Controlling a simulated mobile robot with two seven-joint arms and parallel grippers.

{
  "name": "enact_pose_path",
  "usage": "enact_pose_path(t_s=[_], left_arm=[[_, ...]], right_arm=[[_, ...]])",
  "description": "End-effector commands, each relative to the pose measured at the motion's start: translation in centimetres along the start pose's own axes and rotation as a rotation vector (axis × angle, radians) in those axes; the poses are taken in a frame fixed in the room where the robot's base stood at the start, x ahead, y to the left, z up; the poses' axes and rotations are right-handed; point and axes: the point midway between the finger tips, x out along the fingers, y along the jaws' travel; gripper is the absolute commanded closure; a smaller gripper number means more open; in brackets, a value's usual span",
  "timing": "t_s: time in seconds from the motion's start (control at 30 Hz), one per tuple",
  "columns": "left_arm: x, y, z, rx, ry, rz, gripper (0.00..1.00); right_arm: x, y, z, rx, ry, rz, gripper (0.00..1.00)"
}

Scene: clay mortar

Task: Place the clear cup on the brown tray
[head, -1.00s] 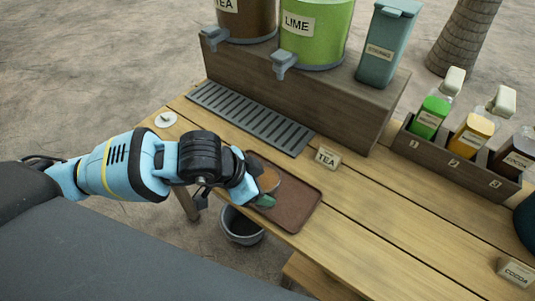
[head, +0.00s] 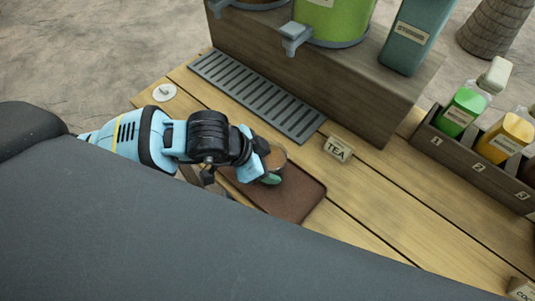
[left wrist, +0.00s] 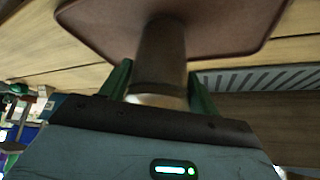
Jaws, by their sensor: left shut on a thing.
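The clear cup (head: 277,157), with a brownish look through its wall, is in my left gripper (head: 268,172). In the left wrist view the cup (left wrist: 160,55) stands between the two green fingers (left wrist: 158,88), which close on its sides. The brown tray (head: 300,198) lies on the wooden table near its front edge; it also shows in the left wrist view (left wrist: 90,20). In the head view the cup overlaps the tray's far edge. I cannot tell whether its base touches the tray. My right gripper is out of view.
A grey slatted drip grate (head: 255,95) lies behind the tray, before the wooden dispenser stand (head: 330,85). A small TEA sign (head: 338,149) stands right of the tray. A bottle rack (head: 465,160) is at the right.

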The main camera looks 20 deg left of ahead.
Motion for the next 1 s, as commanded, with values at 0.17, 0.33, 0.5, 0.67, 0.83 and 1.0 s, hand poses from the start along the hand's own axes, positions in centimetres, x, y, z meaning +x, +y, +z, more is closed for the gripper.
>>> enact_pose_path(t_s=[0.17, 0.33, 0.5, 0.67, 0.83, 1.0], left_arm=[[-0.1, 0.0, -0.2, 0.002, 0.005, -0.002, 0.96], [0.1, 0.0, 0.0, 0.002, 0.004, -0.002, 0.96], [0.1, 0.0, 0.1, 0.002, 0.003, -0.002, 0.23], [0.1, -0.1, 0.1, 0.002, 0.003, -0.002, 0.17], [0.1, -0.1, 0.0, 0.001, 0.003, -0.003, 0.17], [-1.0, -0.2, -0.2, 0.003, 0.005, -0.005, 0.17]], right_arm=[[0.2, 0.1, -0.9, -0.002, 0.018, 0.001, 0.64], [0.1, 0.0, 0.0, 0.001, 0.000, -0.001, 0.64], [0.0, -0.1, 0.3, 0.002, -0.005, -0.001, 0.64], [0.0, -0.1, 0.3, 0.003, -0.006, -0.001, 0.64], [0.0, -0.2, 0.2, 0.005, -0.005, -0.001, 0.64], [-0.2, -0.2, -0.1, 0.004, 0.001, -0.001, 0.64]])
